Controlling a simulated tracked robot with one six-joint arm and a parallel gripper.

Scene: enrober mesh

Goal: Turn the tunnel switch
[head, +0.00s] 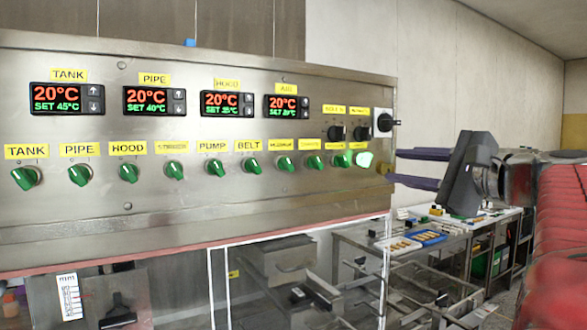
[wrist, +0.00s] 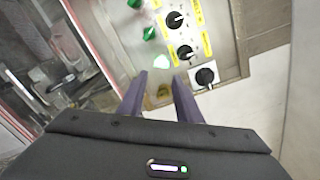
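The steel control panel (head: 230,140) carries a lower row of green knobs under yellow labels, such as the tank knob (head: 26,178) and the belt knob (head: 251,165). The labels toward the right end are too small to read, so I cannot tell which knob is the tunnel switch. The rightmost green knob (head: 363,159) glows pale; the glowing knob also shows in the wrist view (wrist: 161,62). My gripper (head: 393,166) is at the panel's right edge, its two purple fingers apart and empty. In the wrist view, the fingertips (wrist: 159,74) point toward the panel's end, just short of the glowing knob.
Two black knobs (head: 337,133) and a larger black switch on a white plate (head: 385,122) sit near the panel's right end. Below is a glass-fronted frame (head: 217,285). A steel table with a blue tray (head: 428,238) stands behind; a red ribbed object (head: 562,230) is right.

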